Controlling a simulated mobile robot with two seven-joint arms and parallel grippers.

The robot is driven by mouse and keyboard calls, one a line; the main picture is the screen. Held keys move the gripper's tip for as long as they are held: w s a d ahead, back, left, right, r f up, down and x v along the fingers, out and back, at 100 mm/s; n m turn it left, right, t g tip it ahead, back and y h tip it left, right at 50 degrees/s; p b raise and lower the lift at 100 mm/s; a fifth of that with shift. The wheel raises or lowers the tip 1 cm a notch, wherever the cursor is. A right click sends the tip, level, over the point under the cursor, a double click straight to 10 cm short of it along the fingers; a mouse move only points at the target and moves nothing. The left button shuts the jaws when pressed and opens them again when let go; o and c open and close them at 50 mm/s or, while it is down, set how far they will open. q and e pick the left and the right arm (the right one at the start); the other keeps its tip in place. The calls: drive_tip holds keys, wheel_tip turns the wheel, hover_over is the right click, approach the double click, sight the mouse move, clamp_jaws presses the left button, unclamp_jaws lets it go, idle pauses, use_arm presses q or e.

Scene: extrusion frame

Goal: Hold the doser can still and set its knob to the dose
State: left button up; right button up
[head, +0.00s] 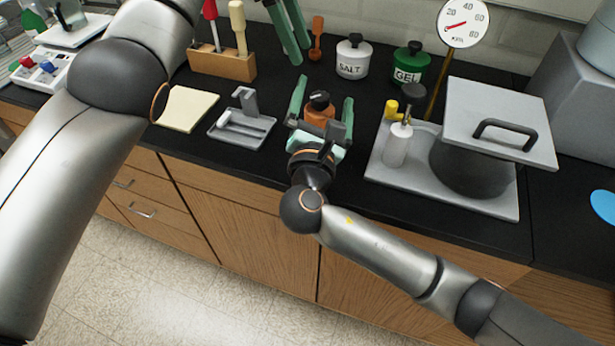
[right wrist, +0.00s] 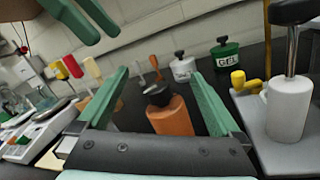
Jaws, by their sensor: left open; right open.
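The doser can (head: 319,115) is orange and stands upright on the black counter, with a dark knob (head: 319,99) on top bearing a light mark. My right gripper (head: 323,93) is open, its green fingers on either side of the can. In the right wrist view the can (right wrist: 172,118) stands between the spread fingers, with visible gaps to both. The knob (right wrist: 158,95) shows there too; its setting is too small to read. My left gripper (head: 288,30) is open and empty, above and behind the can. Its green fingers also show in the right wrist view (right wrist: 82,18).
A grey tray (head: 370,172) at right holds a white pump bottle (head: 397,146) and a dark pot with a square lid (head: 497,112). SALT (head: 353,58) and GEL (head: 408,66) jars stand behind. A grey holder (head: 243,128) and notepad (head: 186,108) lie left.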

drive_tip(key=s+n, duration=0.1)
drive_tip(key=s+a+f+n+t, duration=0.1)
drive_tip(key=shift+n, duration=0.3)
drive_tip(key=s+a+f+n+g, duration=0.1)
drive_tip(key=s+f+n+g, duration=0.15)
drive_tip(key=s+f, duration=0.55)
drive_tip(key=w, duration=0.7)
drive_tip(key=w+d+r, duration=0.1)
drive_tip(key=w, duration=0.3)
